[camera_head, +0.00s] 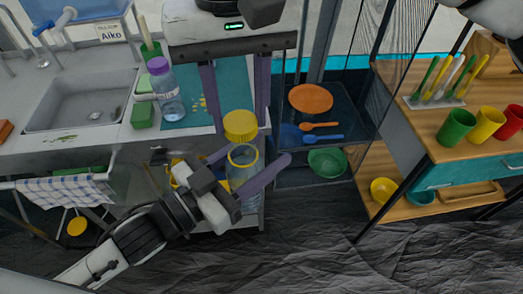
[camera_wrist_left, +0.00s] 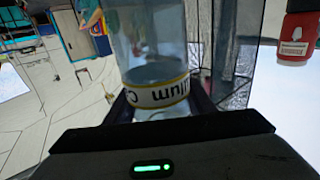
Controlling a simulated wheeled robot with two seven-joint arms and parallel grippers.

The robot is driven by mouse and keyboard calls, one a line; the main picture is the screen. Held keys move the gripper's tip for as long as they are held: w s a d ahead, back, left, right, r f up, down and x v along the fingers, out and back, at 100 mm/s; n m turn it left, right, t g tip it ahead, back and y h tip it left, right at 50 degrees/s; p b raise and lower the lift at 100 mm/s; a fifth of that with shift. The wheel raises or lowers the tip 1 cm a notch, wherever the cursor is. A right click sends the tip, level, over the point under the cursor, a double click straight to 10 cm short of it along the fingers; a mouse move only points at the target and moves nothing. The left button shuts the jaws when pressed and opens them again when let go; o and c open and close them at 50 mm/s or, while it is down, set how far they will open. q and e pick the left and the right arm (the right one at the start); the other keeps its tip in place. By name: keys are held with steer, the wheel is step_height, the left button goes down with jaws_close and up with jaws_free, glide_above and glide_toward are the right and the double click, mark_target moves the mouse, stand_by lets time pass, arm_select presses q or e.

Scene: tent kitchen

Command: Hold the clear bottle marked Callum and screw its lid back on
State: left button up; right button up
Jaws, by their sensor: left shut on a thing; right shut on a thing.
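The clear bottle (camera_head: 245,182) is open and looks upright in the head view. My left gripper (camera_head: 243,172) is shut around its body. In the left wrist view the bottle (camera_wrist_left: 150,45) fills the middle, with a pale, yellow-edged label band (camera_wrist_left: 158,94) whose letters appear upside down and only partly show. The yellow lid (camera_head: 240,126) is between the long purple fingers of my right gripper (camera_head: 239,125), which comes down from the top and is shut on it. The lid is just above the bottle's mouth, which still shows below it.
Another clear bottle with a purple lid (camera_head: 168,100) stands on the teal mat left of my right gripper. A sink (camera_head: 80,97) is at left. A shelf with an orange plate (camera_head: 311,98) and a wooden unit with coloured cups (camera_head: 456,127) are at right.

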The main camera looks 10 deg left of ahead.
mark_target(245, 177)
steer(key=shift+f, duration=1.05)
steer(key=shift+s, duration=0.1)
steer(key=shift+f, duration=0.9)
steer(key=shift+f, duration=0.55)
steer(key=m, duration=0.4)
steer(key=shift+d+m, duration=0.1)
steer(key=shift+m, duration=0.3)
steer(key=m, duration=0.8)
steer(key=shift+d+m, duration=0.1)
steer(key=shift+m, duration=0.2)
steer(key=m, duration=0.6)
